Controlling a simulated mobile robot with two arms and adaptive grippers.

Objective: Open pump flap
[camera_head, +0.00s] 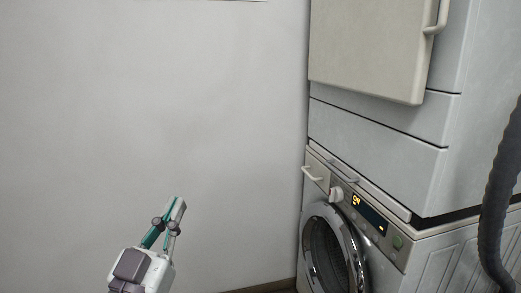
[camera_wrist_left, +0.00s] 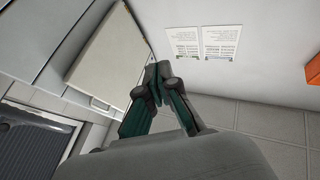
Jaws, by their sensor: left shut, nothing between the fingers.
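The washing machine (camera_head: 375,225) stands at the lower right of the head view, below a stacked dryer. Its round door (camera_head: 332,252) is cut off by the bottom edge. I cannot make out a pump flap in either view; the machine's lower front is out of the head view. My left gripper (camera_head: 178,207) is in front of the plain wall, left of the machine and apart from it. Its fingers are shut and empty; they also show in the wrist view (camera_wrist_left: 158,72). My right gripper is not in view.
The dryer's beige door (camera_head: 370,45) hangs above the washer; a similar beige panel (camera_wrist_left: 108,55) shows in the wrist view. A dark hose (camera_head: 494,200) runs down at the right. Two notices (camera_wrist_left: 203,43) are on the wall. The space around my left gripper is clear.

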